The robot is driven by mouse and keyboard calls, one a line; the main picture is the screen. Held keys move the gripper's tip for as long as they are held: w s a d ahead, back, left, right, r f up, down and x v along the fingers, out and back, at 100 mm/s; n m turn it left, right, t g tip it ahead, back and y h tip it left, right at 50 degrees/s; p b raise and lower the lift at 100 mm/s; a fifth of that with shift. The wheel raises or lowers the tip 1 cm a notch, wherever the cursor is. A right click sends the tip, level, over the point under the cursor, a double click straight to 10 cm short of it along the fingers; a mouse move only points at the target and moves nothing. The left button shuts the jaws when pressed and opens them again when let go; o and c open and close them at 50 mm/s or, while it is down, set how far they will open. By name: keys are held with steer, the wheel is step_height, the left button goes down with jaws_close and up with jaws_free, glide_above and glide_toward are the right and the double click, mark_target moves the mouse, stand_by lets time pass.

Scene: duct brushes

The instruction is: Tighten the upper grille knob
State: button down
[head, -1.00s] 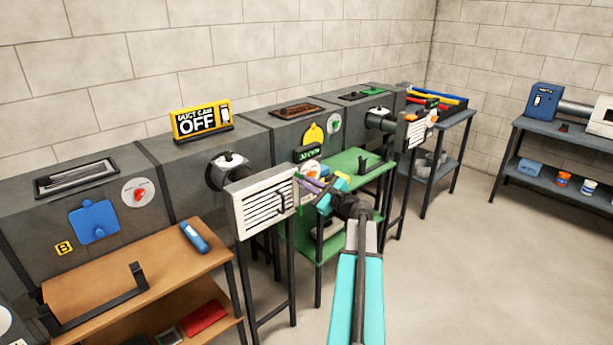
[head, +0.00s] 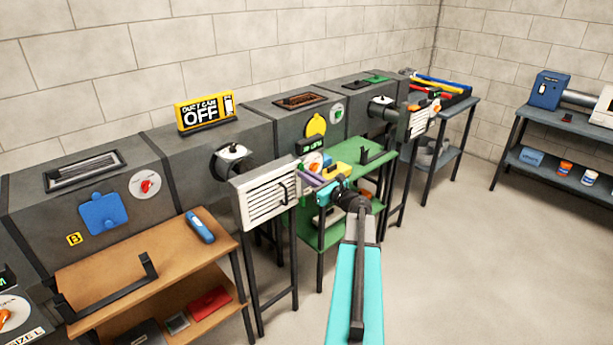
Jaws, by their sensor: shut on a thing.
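The white slatted grille (head: 265,198) hangs at the open front of a grey duct, left of my gripper. A dark handle shows on the grille's right side, just below and left of the fingers. How tight the knob is cannot be told.
A yellow "duct cam OFF" sign (head: 206,111) stands on the duct. A wooden bench (head: 150,262) is at left, with a blue tool (head: 200,225). A green table (head: 345,155) stands behind my gripper. Floor at right is clear.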

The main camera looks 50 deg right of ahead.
steer(key=c, duration=1.9)
jaws_free()
steer(key=shift+o, duration=0.2)
steer(key=shift+s, duration=0.1)
steer(key=s+a+b, duration=0.1)
steer(key=s+b, duration=0.1)
steer(key=s, duration=1.1)
steer(key=shift+s, duration=0.3)
